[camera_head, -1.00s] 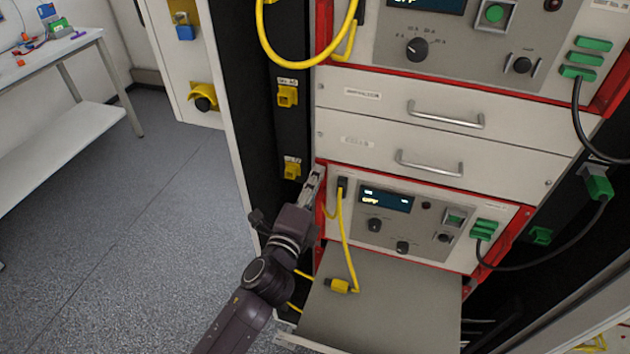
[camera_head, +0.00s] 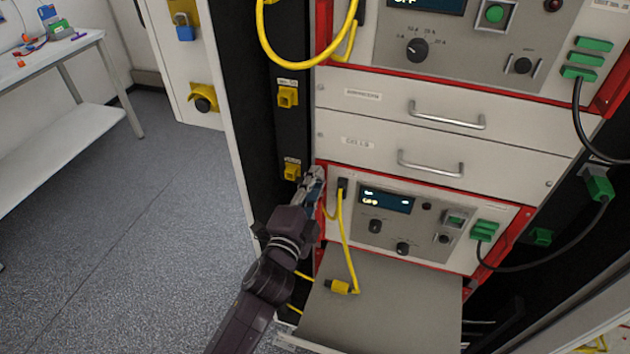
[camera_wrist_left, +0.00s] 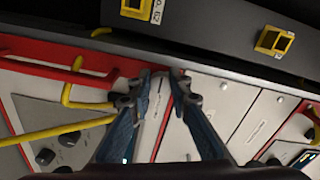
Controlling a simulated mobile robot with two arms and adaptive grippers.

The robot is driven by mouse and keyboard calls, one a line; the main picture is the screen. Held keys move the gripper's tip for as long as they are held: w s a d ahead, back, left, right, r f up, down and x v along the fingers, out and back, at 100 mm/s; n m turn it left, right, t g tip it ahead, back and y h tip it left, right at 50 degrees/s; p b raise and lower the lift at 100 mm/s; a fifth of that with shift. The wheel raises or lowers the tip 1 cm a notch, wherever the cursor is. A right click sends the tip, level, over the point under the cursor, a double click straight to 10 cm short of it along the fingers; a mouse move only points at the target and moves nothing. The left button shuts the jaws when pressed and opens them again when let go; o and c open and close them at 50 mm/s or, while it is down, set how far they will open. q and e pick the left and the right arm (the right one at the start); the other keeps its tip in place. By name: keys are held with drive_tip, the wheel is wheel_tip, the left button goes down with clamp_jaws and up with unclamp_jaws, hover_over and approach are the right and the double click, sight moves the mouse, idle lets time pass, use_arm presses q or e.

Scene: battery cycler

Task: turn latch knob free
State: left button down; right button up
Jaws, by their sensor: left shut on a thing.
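The latch knob cannot be made out; it is hidden at my left gripper's fingertips. My left gripper (camera_head: 316,174) is at the upper left corner of the lower cycler unit (camera_head: 430,236), by its red frame (camera_head: 519,230). In the left wrist view the two fingertips of my left gripper (camera_wrist_left: 166,76) are close together over the red edge, with a narrow gap between them. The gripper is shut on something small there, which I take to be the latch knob. My right gripper is not in view.
A yellow cable (camera_head: 343,240) hangs from the unit's front just right of the gripper, its plug (camera_head: 340,287) on the grey shelf (camera_head: 385,310). A yellow socket (camera_head: 292,171) sits close left. Drawer handles (camera_head: 430,163) protrude above. Open floor lies left.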

use_arm(q)
drive_tip(key=shift+f, duration=0.1)
drive_tip(key=c, duration=1.8)
unclamp_jaws()
drive_tip(key=shift+o, duration=0.2)
drive_tip(key=shift+s, duration=0.1)
drive_tip(key=v, duration=1.2)
